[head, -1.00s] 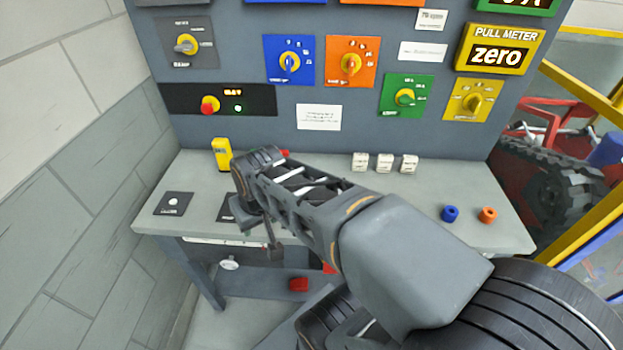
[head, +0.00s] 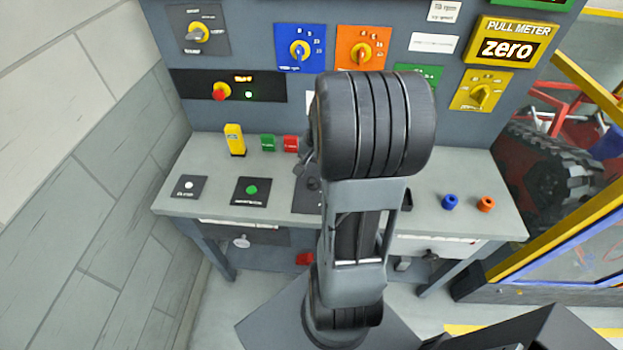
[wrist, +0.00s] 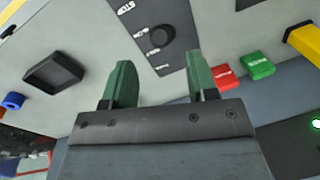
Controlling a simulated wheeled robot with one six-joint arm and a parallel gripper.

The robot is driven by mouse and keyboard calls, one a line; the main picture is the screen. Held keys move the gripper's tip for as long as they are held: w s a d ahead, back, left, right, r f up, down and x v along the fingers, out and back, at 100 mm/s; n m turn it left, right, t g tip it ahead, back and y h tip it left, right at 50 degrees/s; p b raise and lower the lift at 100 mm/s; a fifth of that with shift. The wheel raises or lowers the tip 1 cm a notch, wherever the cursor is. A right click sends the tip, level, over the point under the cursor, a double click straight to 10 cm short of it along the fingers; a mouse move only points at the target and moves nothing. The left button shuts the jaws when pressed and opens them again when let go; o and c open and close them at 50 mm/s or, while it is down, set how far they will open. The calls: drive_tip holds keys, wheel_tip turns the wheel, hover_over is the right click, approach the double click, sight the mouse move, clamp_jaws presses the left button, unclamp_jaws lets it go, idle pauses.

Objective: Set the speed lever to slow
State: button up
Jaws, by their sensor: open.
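A dark plate (wrist: 152,32) with a row of white labels and a round dark knob (wrist: 160,37) is ahead of my fingers in the wrist view; it looks like the speed lever's panel. One label seems to read STOP; the others are too small to read. The lever's setting cannot be told. In the head view the plate (head: 303,202) shows on the bench, partly behind my arm. My gripper (wrist: 160,80) has two green fingers spread wide with nothing between them. The knob lies beyond the gap between the fingertips, apart from them. The head view mostly hides my gripper.
Green (head: 268,143) and red (head: 291,143) blocks and a yellow upright piece (head: 235,140) stand at the bench's back. A green button plate (head: 252,190) lies left of the lever plate. A dark square tray (wrist: 53,73) and blue ring (wrist: 13,101) lie left in the wrist view.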

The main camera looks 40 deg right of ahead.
sight(312, 179)
drive_tip(key=f, duration=0.6)
drive_tip(key=shift+w+a+f, duration=0.25)
drive_tip(key=shift+w+a, duration=0.05)
drive_tip(key=shift+w, duration=0.05)
drive_tip(key=shift+c, duration=0.4)
clamp_jaws()
